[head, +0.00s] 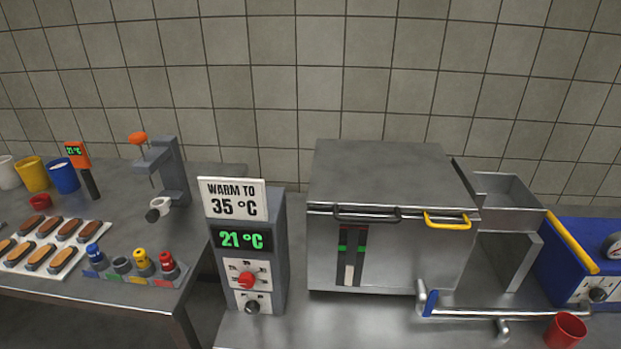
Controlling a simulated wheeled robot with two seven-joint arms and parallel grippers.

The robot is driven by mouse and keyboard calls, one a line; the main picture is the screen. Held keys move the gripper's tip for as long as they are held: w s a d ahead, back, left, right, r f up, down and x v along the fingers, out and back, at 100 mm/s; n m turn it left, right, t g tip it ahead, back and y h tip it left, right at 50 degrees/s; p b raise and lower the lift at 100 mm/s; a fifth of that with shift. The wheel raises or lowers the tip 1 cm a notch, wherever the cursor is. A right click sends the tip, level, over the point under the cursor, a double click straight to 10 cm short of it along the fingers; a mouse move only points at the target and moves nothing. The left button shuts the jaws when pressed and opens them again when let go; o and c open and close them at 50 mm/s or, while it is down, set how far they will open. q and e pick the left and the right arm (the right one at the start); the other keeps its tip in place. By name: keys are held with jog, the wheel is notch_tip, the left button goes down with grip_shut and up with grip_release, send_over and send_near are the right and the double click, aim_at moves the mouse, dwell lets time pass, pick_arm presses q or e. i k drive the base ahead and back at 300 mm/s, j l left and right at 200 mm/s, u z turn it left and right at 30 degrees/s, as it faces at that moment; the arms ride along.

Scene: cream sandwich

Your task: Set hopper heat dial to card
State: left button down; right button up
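A white card (234,198) reading "WARM TO 35 °C" stands at the top of a grey control post (281,240). Below it a dark display (241,240) shows 21 °C in green. Under the display, a white panel carries a red dial (246,280) with small marks around it, too small to read. A dark grey knob (252,307) sits lower on the post. I cannot tell exactly where the red dial points. Neither of my grippers shows in the head view.
A steel box machine (390,180) with black and yellow handles stands right of the post. A steel hopper (505,190), blue unit (575,250) and red cup (565,331) are further right. On the left table are filled pastries on a tray (70,262) and colored-cap bottles.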

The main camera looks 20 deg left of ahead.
aim_at(246, 281)
jog(key=u, duration=0.4)
jog(key=k+u, duration=0.15)
jog(key=u, duration=0.65)
jog(key=k, duration=0.05)
